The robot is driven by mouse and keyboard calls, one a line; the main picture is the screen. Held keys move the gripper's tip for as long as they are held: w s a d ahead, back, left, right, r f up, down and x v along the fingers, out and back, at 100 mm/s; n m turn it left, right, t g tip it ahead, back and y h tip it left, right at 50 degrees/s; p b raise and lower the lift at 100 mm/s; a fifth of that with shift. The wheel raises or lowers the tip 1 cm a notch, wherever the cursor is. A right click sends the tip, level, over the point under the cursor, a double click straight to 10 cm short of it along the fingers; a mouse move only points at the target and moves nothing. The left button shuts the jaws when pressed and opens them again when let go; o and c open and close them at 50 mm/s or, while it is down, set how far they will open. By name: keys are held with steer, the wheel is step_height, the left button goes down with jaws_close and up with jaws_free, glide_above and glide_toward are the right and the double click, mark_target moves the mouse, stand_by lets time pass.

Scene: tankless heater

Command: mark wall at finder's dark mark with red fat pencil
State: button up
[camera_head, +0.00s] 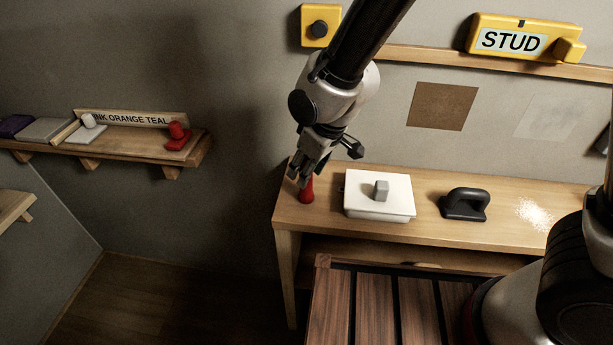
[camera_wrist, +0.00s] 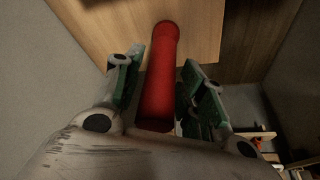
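The red fat pencil (camera_head: 307,190) stands upright at the left end of the wooden bench. My gripper (camera_head: 304,178) is over it with its fingers pointing down. In the wrist view the red pencil (camera_wrist: 160,75) lies between the two green-padded fingers of my gripper (camera_wrist: 164,60). Narrow gaps show beside it near the fingertips, so the fingers look open around it. The yellow finder (camera_head: 525,38) labelled STUD is on the wall ledge at upper right. A small dark spot shows at its top edge. The wall (camera_head: 390,85) shows a brown square patch and a pale patch below the ledge.
A white box (camera_head: 378,207) with a grey knob and a black-handled block (camera_head: 464,204) stand on the bench (camera_head: 430,236). A yellow block (camera_head: 321,26) with a dark knob is on the wall. A shelf (camera_head: 130,141) at left holds a red item and others. Slatted dark wood is in front.

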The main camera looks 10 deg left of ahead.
jaws_close()
steer(key=shift+r, duration=4.5)
